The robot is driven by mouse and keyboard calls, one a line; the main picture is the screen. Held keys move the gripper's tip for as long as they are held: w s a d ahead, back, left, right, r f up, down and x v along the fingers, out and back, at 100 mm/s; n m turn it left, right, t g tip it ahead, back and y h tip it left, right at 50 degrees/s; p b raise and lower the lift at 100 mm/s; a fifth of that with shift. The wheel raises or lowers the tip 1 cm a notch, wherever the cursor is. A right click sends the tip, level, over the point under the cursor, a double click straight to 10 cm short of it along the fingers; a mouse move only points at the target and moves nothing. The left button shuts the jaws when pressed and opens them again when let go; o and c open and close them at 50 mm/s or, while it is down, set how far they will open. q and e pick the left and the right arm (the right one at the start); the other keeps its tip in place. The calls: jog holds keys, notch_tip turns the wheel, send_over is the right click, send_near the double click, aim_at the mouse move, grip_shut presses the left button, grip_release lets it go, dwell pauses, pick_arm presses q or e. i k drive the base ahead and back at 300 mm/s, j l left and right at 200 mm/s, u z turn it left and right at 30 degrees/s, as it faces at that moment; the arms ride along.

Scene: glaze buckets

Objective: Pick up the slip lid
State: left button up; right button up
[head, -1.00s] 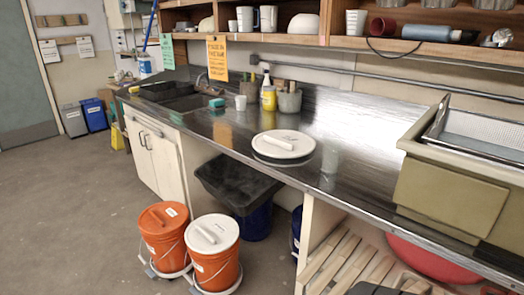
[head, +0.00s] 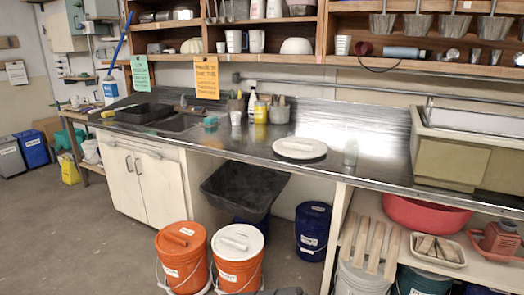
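A round white lid (head: 299,148) with a bar handle lies flat on the steel counter (head: 376,166), near its front edge. A second white lid (head: 237,242) with a similar handle sits on an orange bucket (head: 238,275) on the floor. An orange lid (head: 180,238) closes the orange bucket (head: 181,270) beside it. No label legible here tells which lid is the slip lid. Neither of my grippers shows clearly; only a small dark shape is cut off at the bottom edge.
A black tub (head: 243,190) stands under the counter, with a blue bucket (head: 312,232) to its right. Cups, a yellow jar (head: 260,112) and a pot (head: 279,111) stand behind the counter lid.

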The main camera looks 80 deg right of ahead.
aim_at(297, 147)
jog(key=i+l+z, duration=0.15)
jog(key=i+z, duration=0.6)
jog(key=i+j+z, duration=0.15)
jog(key=i+z, duration=0.25)
jog(key=i+j+z, duration=0.4)
jog(key=i+l, duration=0.1)
